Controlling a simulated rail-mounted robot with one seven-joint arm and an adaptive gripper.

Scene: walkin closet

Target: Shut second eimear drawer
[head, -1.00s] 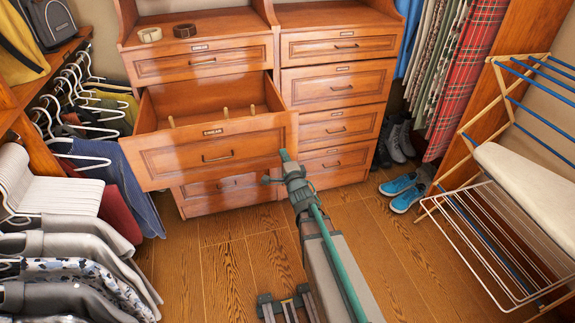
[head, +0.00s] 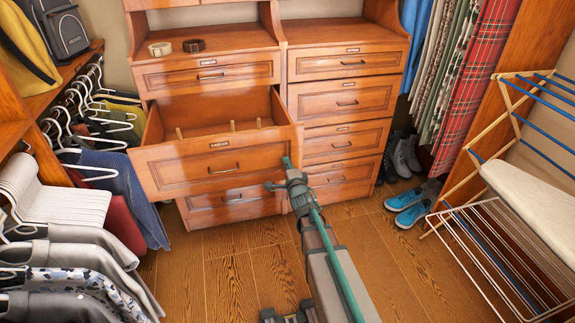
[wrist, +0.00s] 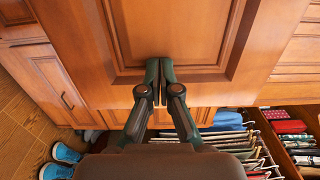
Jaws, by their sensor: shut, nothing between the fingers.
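The drawer labelled "Eimear" (head: 215,172), second from the top in the left column of the wooden dresser, is pulled far out, with its front slightly tilted in the picture. Its inside shows light wooden pegs. My gripper (head: 287,162) is at the right end of this front. In the wrist view my gripper (wrist: 160,66) has its two green-grey fingers together, with nothing between them. They overlap a wooden panel front (wrist: 185,25); whether they touch it I cannot tell.
The other dresser drawers appear shut. A drying rack (head: 500,180) with an ironing board (head: 540,190) stands at the right. Blue shoes (head: 410,208) lie on the floor beside it. Hanging clothes (head: 70,250) fill the left side. The floor (head: 240,270) in front is clear.

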